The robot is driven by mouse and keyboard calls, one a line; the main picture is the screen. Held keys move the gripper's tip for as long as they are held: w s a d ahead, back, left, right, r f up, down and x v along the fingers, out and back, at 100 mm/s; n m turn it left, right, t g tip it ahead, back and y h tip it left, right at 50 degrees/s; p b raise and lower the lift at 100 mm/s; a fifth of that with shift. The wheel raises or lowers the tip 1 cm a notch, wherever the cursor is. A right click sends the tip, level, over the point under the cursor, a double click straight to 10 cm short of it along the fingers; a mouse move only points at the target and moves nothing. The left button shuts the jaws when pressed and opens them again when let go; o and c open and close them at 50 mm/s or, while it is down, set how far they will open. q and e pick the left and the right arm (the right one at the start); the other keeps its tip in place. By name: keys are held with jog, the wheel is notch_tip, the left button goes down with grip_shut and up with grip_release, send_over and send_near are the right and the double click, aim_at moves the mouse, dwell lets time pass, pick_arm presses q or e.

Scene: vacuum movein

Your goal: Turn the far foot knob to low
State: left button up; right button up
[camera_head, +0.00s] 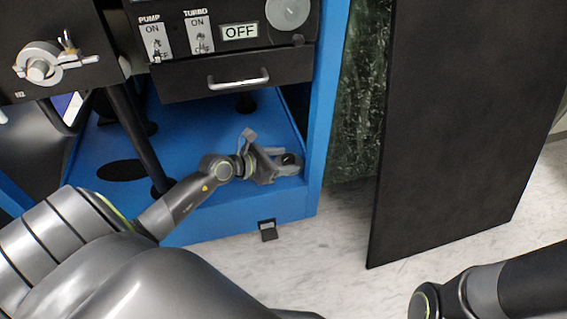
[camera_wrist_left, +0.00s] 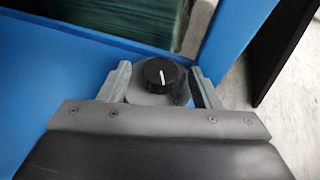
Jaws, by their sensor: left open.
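The foot knob is a round black knob with a white pointer line; it shows in the left wrist view (camera_wrist_left: 159,74) and, small, in the head view (camera_head: 289,159). It sits on a grey round base on the blue cabinet's bottom shelf (camera_head: 225,211), near its right front corner. My left gripper (camera_head: 280,162) is open, its two fingers on either side of the knob; the left wrist view (camera_wrist_left: 157,85) shows gaps between fingers and knob. The white line points roughly away from the gripper. No low marking is readable. My right arm is at the lower right; its gripper is out of view.
Above the shelf are a black drawer with a metal handle (camera_head: 238,80) and a panel with PUMP and TURBO switches and an OFF sign (camera_head: 240,31). A blue post (camera_head: 325,110) rises close right of the gripper. A large black panel (camera_head: 455,110) stands farther right.

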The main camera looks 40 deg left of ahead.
pick_arm(q)
jog(key=shift+w, duration=0.1)
jog(key=shift+c, duration=0.3)
jog(key=c, duration=0.9)
jog(key=shift+p, duration=0.3)
